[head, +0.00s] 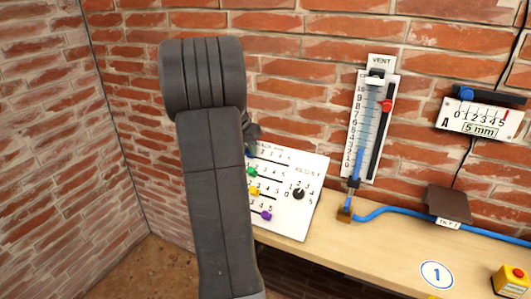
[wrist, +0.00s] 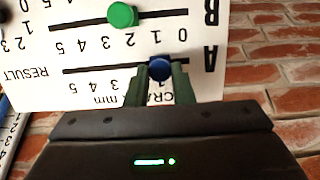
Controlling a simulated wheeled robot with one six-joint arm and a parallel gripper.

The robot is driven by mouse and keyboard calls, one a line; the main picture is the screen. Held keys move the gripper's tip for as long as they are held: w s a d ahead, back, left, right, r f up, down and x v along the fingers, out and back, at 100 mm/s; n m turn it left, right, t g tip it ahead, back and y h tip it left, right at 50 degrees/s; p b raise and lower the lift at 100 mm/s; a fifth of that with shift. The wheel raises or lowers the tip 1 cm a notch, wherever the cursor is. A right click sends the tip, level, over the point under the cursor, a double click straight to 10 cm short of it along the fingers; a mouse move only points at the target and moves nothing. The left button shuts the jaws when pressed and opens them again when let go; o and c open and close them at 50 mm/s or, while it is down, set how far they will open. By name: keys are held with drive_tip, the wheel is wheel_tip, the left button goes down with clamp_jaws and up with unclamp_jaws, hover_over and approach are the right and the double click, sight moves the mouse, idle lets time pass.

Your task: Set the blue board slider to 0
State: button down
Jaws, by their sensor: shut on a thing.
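The white board (head: 312,185) leans behind the bench, partly hidden by my arm in the head view. In the wrist view the board (wrist: 25,95) appears upside down. Its blue slider (wrist: 160,68) sits on the slot of row A, toward the end near the letter A. My gripper (wrist: 160,80) is shut on the blue slider's knob, one finger on each side. The fingers cover part of row A's scale, so the exact reading cannot be told. In the head view only an edge of the blue slider (head: 249,152) shows beside my arm.
A green slider (wrist: 122,15) is on row B, close to the blue one. Yellow (head: 255,191) and purple (head: 265,215) sliders and a black dial (head: 298,194) are on the same board. A vent gauge (head: 363,120) and a 5 mm gauge (head: 480,115) hang right.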

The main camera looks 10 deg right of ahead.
drive_tip(key=shift+w+a+r, duration=0.1)
drive_tip(key=shift+w+a, duration=0.4)
drive_tip(key=shift+a, duration=0.2)
drive_tip(key=shift+w+a, duration=0.45)
drive_tip(key=shift+a, duration=0.25)
drive_tip(key=c, duration=1.2)
unclamp_jaws()
drive_tip(key=shift+w+a, duration=0.1)
drive_tip(key=shift+a, duration=0.1)
drive_tip(key=shift+c, duration=0.2)
drive_tip(key=shift+d, duration=0.1)
drive_tip(key=v, duration=1.3)
drive_tip(key=shift+r, duration=0.35)
